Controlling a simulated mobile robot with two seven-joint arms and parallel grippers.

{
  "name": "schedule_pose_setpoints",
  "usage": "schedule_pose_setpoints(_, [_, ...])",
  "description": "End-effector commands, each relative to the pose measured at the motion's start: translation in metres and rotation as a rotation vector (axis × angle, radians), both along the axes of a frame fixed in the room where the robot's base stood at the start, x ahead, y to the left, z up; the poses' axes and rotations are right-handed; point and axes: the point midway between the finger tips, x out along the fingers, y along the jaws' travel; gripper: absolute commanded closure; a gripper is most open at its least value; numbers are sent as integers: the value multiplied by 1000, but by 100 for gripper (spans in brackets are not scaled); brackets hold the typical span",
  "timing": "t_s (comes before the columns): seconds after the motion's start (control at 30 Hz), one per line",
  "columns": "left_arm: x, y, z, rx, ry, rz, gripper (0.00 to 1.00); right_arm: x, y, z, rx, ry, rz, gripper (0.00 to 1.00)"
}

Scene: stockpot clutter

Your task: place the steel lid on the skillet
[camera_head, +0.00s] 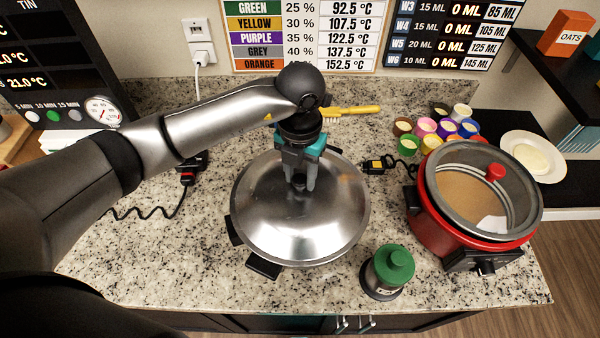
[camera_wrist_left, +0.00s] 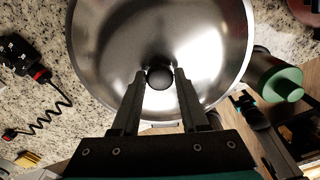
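The steel lid (camera_head: 330,220) is a wide shiny dome with a small dark knob (camera_wrist_left: 159,78). It lies over the skillet and looks centred on it. The skillet is almost wholly hidden; its dark handle (camera_head: 264,268) sticks out at the lower left of the lid. I cannot tell whether the rim fully touches the skillet. My left gripper (camera_head: 300,185) points down at the lid's middle. In the left wrist view its fingers (camera_wrist_left: 160,75) stand on either side of the knob, apart, with narrow gaps that look clear.
A red cooker (camera_head: 430,220) with a glass lid stands to the right. A green-topped jar (camera_head: 394,266) is close to the lid's lower right. Coloured cups (camera_head: 427,127), a yellow-handled brush (camera_head: 352,111) and a plate (camera_head: 548,165) are behind. Counter at the left front is clear.

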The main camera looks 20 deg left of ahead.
Motion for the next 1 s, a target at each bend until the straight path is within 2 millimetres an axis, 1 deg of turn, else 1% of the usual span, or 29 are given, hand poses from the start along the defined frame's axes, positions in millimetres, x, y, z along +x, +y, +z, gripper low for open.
schedule_pose_setpoints(0.03, [0,0,0,0,0,1,49,0,0,0,0,0,0,30])
schedule_pose_setpoints(0.2, [0,0,0,1,0,1,30,0,0,0,0,0,0,30])
schedule_pose_setpoints(0.47, [0,0,1,1,0,1,29,0,0,1,0,1,0,30])
schedule_pose_setpoints(0.57, [0,0,5,1,0,1,29,0,0,5,0,1,0,30])
schedule_pose_setpoints(0.67, [2,0,18,-1,-5,0,29,0,0,1,0,1,0,30])
schedule_pose_setpoints(1.0, [1,0,92,-1,-5,0,29,0,0,-8,0,2,0,30])
